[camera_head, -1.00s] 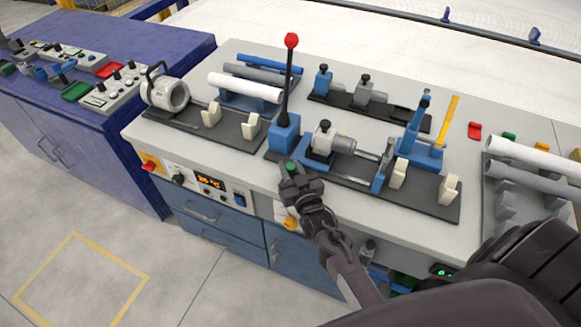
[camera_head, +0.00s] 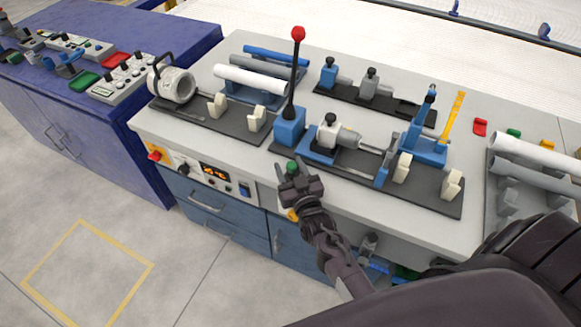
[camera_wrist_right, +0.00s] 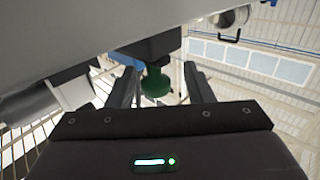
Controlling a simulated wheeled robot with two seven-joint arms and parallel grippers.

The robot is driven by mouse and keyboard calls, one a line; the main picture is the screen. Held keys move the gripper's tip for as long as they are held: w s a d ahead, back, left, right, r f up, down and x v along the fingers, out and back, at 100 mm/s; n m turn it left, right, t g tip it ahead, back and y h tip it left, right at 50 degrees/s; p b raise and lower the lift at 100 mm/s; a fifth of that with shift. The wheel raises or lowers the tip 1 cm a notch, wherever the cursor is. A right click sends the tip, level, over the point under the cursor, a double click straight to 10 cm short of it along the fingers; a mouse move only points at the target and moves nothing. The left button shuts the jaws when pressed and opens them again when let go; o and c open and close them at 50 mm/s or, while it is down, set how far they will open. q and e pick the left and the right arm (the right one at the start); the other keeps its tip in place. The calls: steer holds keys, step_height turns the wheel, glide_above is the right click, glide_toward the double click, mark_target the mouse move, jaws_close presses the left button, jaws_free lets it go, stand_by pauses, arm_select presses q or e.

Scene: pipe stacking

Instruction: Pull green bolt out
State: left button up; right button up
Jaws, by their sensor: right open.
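The green bolt (camera_head: 291,167) is at the front edge of the workbench, just in front of the blue base of the red-knobbed lever. In the right wrist view the bolt (camera_wrist_right: 155,84) hangs below a dark block, with its rounded green end between my fingers. My right gripper (camera_head: 289,176) is at the bolt, one finger on each side. In the right wrist view my right gripper (camera_wrist_right: 160,88) is open, with gaps between the bolt and both fingers. My left gripper is in neither view.
The lever (camera_head: 294,80) stands upright behind the bolt. A black fixture (camera_head: 430,190) with a blue clamp lies to the right, and a grey ring fixture (camera_head: 172,84) to the left. The front panel has knobs and a display (camera_head: 215,171). The floor (camera_head: 90,275) is clear at lower left.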

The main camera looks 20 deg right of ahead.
steer(key=shift+s+f, duration=0.1)
steer(key=shift+s, duration=0.3)
steer(key=s+b, duration=0.1)
steer(key=s, duration=0.6)
steer(key=shift+a, duration=0.35)
steer(key=shift+w, duration=0.1)
